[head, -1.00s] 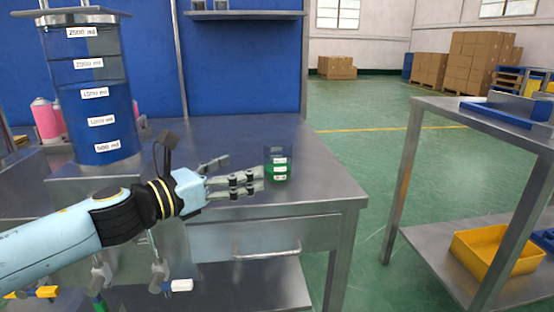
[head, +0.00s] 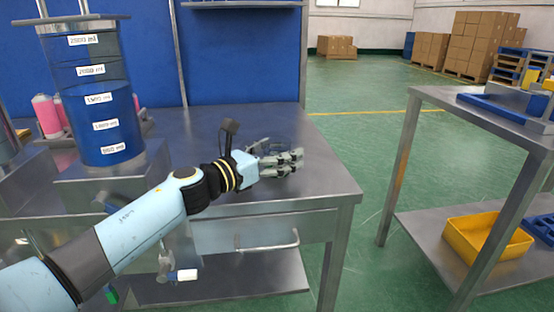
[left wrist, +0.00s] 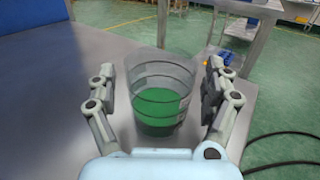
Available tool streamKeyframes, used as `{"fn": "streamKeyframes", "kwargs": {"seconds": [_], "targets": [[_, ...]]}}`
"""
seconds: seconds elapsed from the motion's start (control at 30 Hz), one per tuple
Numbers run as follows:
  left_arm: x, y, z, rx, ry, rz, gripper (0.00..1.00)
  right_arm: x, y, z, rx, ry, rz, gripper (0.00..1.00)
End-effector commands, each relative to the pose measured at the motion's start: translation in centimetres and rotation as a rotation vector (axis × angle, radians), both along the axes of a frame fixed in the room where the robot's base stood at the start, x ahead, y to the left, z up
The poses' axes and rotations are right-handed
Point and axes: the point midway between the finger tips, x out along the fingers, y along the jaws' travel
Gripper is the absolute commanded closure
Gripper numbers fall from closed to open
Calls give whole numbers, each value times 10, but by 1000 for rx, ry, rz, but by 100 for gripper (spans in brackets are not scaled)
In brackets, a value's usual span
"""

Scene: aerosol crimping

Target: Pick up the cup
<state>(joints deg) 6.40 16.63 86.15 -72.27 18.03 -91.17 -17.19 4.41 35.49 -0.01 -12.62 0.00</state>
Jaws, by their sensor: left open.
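The cup (left wrist: 160,88) is clear, with green liquid in its lower part and a label on its side. It stands upright on the metal table (head: 215,140). In the left wrist view it sits between the two fingers of my left gripper (left wrist: 164,92), with a gap visible on each side. In the head view my left gripper (head: 283,162) covers most of the cup, and only its upper part (head: 277,145) shows behind the fingers. The left gripper is open. My right gripper is not in view.
A large cylinder of blue liquid (head: 107,125) with volume labels stands at the left. Pink bottles (head: 46,116) are behind it. A metal shelf unit at the right holds a yellow bin (head: 487,240). The table's right edge is close to the cup.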

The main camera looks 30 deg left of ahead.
Motion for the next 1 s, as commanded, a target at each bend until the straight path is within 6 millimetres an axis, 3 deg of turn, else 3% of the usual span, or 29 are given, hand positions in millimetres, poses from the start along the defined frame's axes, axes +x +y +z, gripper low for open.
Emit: {"fn": "streamKeyframes", "kwargs": {"seconds": [0.1, 0.57, 0.83, 1.0], "targets": [[0, 0, 0, 0, 0, 0, 17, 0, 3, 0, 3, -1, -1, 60], [-1, 0, 0, 0, 0, 0, 77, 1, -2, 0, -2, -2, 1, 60], [0, 0, 2, 0, -1, 0, 77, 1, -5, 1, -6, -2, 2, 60], [0, 0, 15, 1, -2, 0, 78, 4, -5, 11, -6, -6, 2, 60]]}}
